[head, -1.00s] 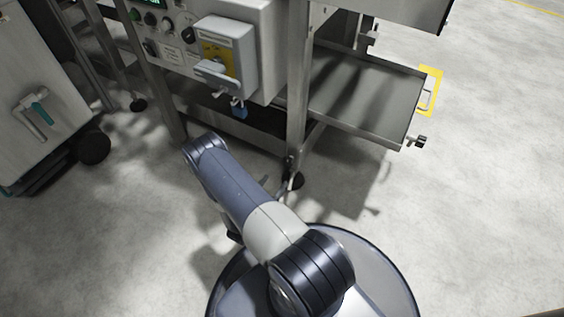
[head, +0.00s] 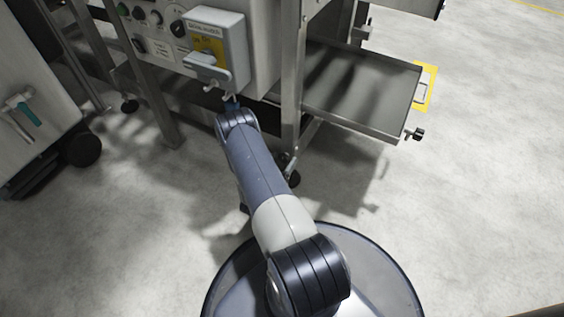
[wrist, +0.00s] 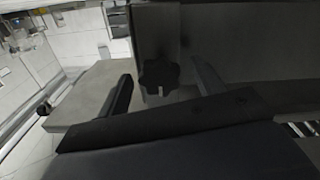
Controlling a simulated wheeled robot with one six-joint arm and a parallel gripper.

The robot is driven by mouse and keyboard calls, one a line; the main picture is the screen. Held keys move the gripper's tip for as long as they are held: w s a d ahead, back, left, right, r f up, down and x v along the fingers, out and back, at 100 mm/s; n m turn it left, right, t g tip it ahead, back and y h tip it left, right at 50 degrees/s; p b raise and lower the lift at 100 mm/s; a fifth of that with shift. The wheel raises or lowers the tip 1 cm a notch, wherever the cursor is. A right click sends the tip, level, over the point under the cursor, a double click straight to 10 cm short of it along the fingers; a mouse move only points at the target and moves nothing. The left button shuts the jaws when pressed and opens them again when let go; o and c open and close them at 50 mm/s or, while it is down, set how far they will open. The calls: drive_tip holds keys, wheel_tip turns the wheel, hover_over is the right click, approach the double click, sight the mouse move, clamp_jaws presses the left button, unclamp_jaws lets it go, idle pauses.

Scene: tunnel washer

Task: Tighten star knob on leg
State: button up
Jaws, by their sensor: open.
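In the wrist view a dark star knob (wrist: 158,76) with a lobed rim sits on a grey metal leg (wrist: 152,30). My gripper (wrist: 161,72) is open, with one finger to the left of the knob and one to its right. Both fingers look apart from the knob; the depth between them and it is hard to tell. In the head view the machine's leg (head: 292,90) stands just beyond my arm. My gripper and the star knob are hidden or cannot be made out there.
A grey isolator box (head: 217,45) with a lever hangs on the control panel, close above my arm's elbow. A metal tray (head: 365,92) juts out right, with a dark knob (head: 417,134) at its corner. A wheeled cart (head: 38,125) stands left. Floor at right is clear.

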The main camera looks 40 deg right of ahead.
drive_tip(key=c, duration=1)
drive_tip(key=shift+o, duration=0.2)
